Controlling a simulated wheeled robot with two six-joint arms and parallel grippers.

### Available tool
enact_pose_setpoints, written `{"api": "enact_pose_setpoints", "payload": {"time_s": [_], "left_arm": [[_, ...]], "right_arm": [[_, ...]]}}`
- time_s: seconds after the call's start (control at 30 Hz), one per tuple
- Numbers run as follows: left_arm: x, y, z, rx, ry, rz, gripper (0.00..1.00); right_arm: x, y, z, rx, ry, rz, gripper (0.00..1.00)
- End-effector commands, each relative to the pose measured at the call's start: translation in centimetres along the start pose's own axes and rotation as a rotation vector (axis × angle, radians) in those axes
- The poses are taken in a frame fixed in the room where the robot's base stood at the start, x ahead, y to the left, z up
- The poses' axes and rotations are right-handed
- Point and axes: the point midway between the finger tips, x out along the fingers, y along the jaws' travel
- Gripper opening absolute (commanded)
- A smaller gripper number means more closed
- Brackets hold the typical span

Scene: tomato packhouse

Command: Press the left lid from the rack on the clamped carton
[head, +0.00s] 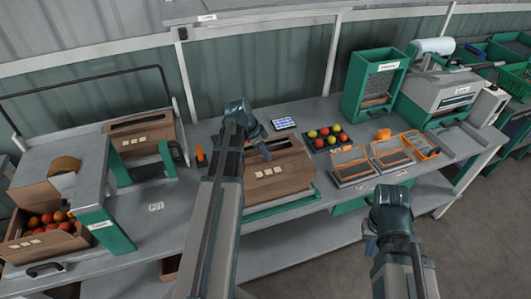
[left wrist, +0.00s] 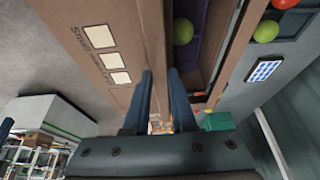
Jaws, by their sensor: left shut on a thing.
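A brown carton (head: 280,182) with white label squares and a dark slot in its top sits on a green base at the middle of the bench. My left gripper (head: 266,153) is at its back left part, and its fingers (left wrist: 162,95) are shut on a brown cardboard edge, which looks like the lid. A green tomato (left wrist: 183,31) shows through the slot. The fingers hide part of the edge, and I cannot tell how closely lid and carton meet. My right gripper (head: 371,243) is apart, in front of the bench; its fingers are unclear. I cannot make out a lid rack.
Another slotted carton (head: 145,131) stands back left. An open carton of tomatoes (head: 40,245) is front left. A green box stand (head: 368,80) is behind.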

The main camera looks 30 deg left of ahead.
Motion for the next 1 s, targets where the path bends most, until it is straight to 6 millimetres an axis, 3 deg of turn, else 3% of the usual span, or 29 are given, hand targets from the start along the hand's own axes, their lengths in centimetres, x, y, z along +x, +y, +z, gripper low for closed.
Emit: {"api": "enact_pose_setpoints", "payload": {"time_s": [1.0], "left_arm": [[1.9, 0.0, 0.8, 0.000, 0.000, 0.000, 0.00]], "right_arm": [[2.0, -0.2, -0.1, 0.000, 0.000, 0.000, 0.00]]}}
